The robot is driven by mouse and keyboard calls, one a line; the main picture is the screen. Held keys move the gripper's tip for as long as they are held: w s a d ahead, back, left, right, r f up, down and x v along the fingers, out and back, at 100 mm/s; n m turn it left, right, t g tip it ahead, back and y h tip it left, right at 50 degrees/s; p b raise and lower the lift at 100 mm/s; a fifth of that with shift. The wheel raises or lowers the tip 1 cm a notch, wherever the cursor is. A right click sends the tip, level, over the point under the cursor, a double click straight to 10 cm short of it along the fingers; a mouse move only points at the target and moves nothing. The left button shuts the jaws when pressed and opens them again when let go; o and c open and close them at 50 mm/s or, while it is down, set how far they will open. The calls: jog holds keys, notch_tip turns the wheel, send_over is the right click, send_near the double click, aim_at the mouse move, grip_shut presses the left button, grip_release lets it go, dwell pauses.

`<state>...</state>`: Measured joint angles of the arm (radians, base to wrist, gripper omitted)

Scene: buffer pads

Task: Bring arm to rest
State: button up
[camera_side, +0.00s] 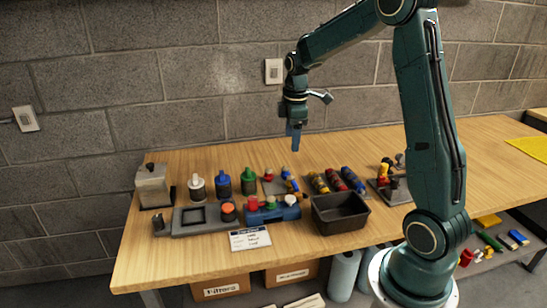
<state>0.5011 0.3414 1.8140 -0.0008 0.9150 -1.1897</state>
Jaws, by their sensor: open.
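My gripper (294,138) hangs in the air above the middle of the wooden table (460,160), with its fingers pointing down. It is open, and I see nothing between its fingers. Below it stand small bottles and parts, apart from the fingertips. My arm rises from the front right, bends high at the elbow and reaches left.
A black bin (340,222) sits near the front edge. Left of it are a blue holder (272,214), a grey tray (182,222), white, blue and green bottles (248,181), and a printed card (250,238). The table's right side is mostly clear. A block wall (180,70) stands behind.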

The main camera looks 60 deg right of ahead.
jog(key=s+a+r+m+t, duration=0.25)
jog(key=s+a+r, duration=0.25)
jog(key=s+a, duration=0.3)
jog(key=s+a+r+m+t, duration=0.1)
jog(key=s+a+r+m, duration=0.2)
jog(key=s+a+r, duration=0.45)
jog(key=s+a+f+m+t, duration=0.1)
jog(key=s+a+f+m, duration=0.1)
jog(key=s+a, duration=0.3)
jog(key=shift+s+a+f, duration=0.2)
jog(key=shift+a+f, duration=0.15)
jog(key=shift+f, duration=0.05)
